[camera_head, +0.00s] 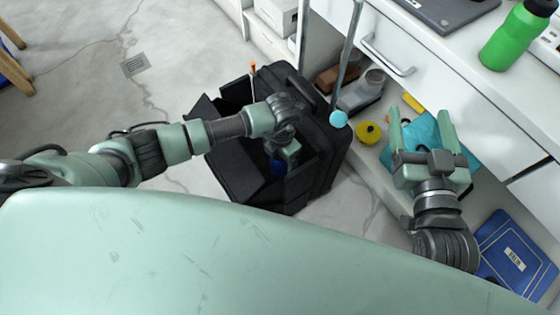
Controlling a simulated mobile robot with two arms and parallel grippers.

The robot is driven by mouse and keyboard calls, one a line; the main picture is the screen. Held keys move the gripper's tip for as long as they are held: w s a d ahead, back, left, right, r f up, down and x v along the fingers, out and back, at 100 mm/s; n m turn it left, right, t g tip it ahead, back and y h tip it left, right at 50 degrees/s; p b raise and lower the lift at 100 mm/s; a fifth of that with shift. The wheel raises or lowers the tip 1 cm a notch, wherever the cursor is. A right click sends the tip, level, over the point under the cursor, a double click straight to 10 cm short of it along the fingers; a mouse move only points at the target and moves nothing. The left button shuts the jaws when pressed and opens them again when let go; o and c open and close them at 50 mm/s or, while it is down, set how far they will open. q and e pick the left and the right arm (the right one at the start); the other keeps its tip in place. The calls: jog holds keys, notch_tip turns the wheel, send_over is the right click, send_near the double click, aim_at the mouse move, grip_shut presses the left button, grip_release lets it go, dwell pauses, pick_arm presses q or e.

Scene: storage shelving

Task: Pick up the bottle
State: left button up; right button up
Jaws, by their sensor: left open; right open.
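A green bottle (512,40) with a black cap stands on the white counter at the top right. My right gripper (420,118) is open and empty, over a light blue cloth-like item (415,140) on the low shelf. It is below and left of the bottle, well apart from it. My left gripper (286,154) is over the open black case (235,180); its fingers are partly hidden by its wrist. A small dark blue object (277,168) shows beside it in the case; I cannot tell what it is.
A drawer front with a metal handle (388,57) lies below the counter edge. A yellow roll (370,133) and a blue binder (515,255) lie low.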

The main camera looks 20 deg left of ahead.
pick_arm(q)
grip_shut()
jog(key=shift+r, duration=0.1)
dwell(0.4)
